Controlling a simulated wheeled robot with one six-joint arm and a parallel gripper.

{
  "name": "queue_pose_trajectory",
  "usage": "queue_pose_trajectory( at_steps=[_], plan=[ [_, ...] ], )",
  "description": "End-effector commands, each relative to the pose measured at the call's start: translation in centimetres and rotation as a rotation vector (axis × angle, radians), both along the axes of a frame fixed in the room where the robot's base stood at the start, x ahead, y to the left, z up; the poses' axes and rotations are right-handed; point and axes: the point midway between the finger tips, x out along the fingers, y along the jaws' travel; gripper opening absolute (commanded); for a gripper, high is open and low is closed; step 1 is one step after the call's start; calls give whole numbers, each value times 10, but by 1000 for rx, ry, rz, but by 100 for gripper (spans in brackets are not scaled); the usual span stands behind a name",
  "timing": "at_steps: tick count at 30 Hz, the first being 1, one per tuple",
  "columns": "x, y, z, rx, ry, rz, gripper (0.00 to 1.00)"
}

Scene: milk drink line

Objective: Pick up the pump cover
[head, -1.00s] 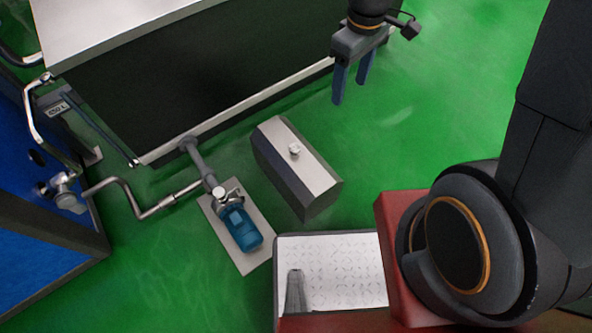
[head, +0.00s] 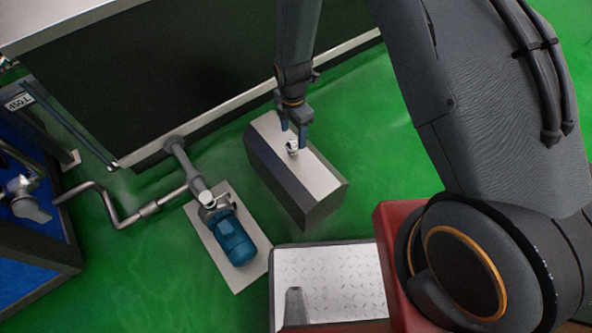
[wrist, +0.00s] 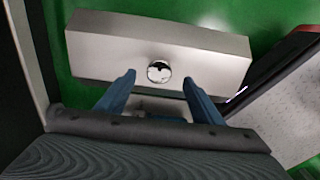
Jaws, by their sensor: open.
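The pump cover (head: 318,180) is a long grey box with a light top face and dark sloping sides, standing on the green floor. A small round metal knob (head: 292,147) sits in the middle of its top. My gripper (head: 294,133) is open and empty, pointing down at the knob. In the wrist view the cover (wrist: 100,45) lies across the picture. Its shiny knob (wrist: 159,71) shows between and just past the two blue fingertips (wrist: 159,79). I cannot tell how far above the cover the tips are.
A blue pump (head: 233,240) on a pale plate with its pipe stands left of the cover. A large dark tank (head: 150,95) with a light lower rail is behind it. My own metal deck is in front. Green floor is free to the right.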

Motion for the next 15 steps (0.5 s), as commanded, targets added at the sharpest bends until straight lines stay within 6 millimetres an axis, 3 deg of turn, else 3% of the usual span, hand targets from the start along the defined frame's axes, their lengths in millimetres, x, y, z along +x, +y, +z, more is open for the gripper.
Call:
queue_pose_trajectory(
  at_steps=[15],
  plan=[
    [-1,3,-56,-1,2,-3,61]
  ],
)
